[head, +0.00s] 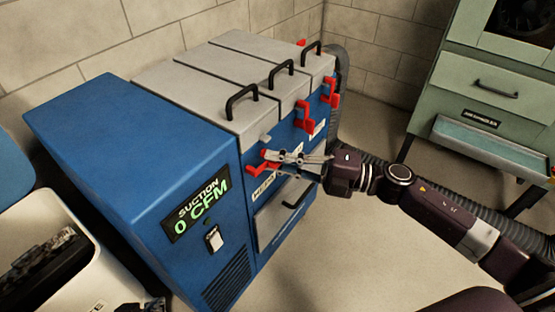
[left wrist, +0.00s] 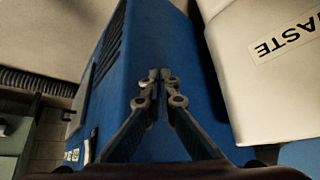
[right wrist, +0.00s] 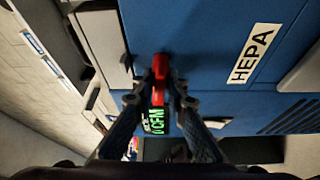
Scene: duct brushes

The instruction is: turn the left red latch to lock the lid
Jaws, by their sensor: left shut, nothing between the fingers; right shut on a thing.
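The left red latch (head: 257,169) is on the blue cabinet's front, below the nearest grey lid (head: 205,108). It lies lower and flatter than the other two red latches. My right gripper (head: 279,157) is shut on it; in the right wrist view the red latch (right wrist: 160,66) runs between the fingertips (right wrist: 160,100), which hide part of it. The nearest lid lies flat on the cabinet with a black handle (head: 240,98). My left gripper (left wrist: 158,78) is shut and empty beside the blue cabinet's side, near the waste bin; only a dark bit (head: 153,304) shows in the head view.
Two other red latches (head: 303,116) (head: 331,92) stand upright at their lids. The display (head: 198,204) reads suction 0 CFM. A white waste bin (head: 92,246) stands at left. A green cabinet (head: 480,90) and a dark hose (head: 400,158) are at right, with open floor in front.

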